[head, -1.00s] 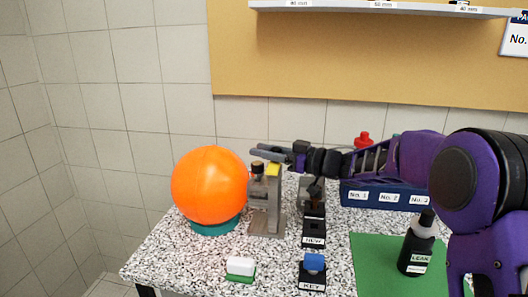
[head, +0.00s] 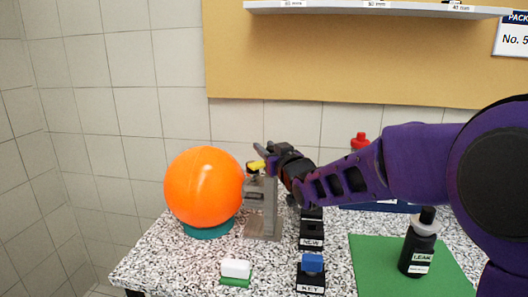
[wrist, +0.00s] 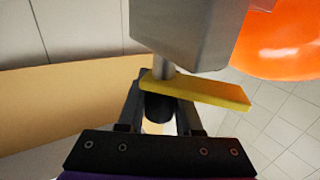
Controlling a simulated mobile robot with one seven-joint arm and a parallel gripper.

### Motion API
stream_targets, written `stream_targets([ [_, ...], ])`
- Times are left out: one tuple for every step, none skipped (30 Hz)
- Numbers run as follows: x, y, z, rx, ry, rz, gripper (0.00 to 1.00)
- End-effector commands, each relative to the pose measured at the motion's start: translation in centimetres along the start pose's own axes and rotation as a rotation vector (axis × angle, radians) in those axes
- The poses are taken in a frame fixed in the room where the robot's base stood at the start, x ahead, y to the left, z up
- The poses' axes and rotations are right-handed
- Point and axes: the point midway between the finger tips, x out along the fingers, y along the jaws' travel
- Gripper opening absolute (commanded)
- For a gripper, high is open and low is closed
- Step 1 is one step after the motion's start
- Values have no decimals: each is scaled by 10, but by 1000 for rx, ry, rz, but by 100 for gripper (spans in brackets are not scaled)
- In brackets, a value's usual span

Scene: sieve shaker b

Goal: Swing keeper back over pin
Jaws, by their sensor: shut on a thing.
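The yellow keeper (head: 256,165) lies across the top of the grey stand (head: 267,210), pointing left towards the orange ball. In the wrist view the keeper (wrist: 205,93) is a flat bar; a grey post (wrist: 161,66) joins it to the grey block (wrist: 190,30). A black knob (wrist: 158,107) sits at the keeper's near end. My gripper (wrist: 160,112) is shut with its fingers on either side of the knob; the contact is partly hidden. In the head view my gripper (head: 265,152) is at the stand's top. A dark top, perhaps the pin, shows just under the keeper's left end, partly hidden.
The orange ball (head: 203,186) rests in a teal ring (head: 208,230) left of the stand. In front are a white-and-green block (head: 236,271) and a blue block (head: 312,263) on the KEY holder. A black LEAK bottle (head: 418,245) stands on the green mat (head: 375,262).

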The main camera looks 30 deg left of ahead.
Motion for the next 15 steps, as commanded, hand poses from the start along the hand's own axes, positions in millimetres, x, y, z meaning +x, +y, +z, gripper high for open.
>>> stream_targets([
  [0,-2,2,0,-4,29,0],
  [0,-1,1,1,-4,51,0],
  [0,-1,1,1,-4,78,0],
  [0,0,1,1,-4,99,0],
  [0,0,1,1,-4,119,0],
  [0,2,1,1,-4,148,0],
  [0,2,1,1,-4,169,0],
  [0,2,0,0,-4,189,0],
  [0,4,0,1,-3,218,0],
  [0,4,0,2,-4,239,0],
  [-1,5,0,1,-4,260,0],
  [-1,6,-1,0,-4,289,0],
  [-1,7,-1,0,-4,311,0],
  [-1,7,-1,0,-4,332,0],
  [-1,8,-2,0,-4,361,0],
])
